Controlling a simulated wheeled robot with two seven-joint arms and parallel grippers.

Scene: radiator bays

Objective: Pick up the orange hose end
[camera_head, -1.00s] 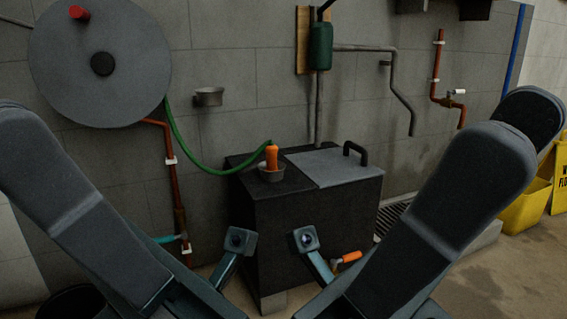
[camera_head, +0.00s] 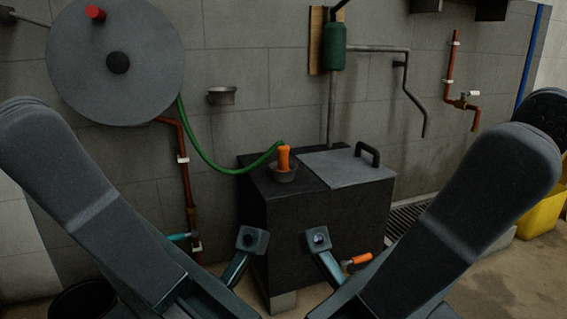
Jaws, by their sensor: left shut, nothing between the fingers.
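My right gripper (camera_head: 318,238) is also in front of the tank, to the right of the left one. Its fingers cannot be made out.
The large grey hose reel (camera_head: 117,62) is on the wall at upper left. The tank has a grey lid (camera_head: 340,166) with a dark handle (camera_head: 368,153). An orange-handled valve (camera_head: 357,259) shows low near the tank. A yellow bucket (camera_head: 540,215) stands at right.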

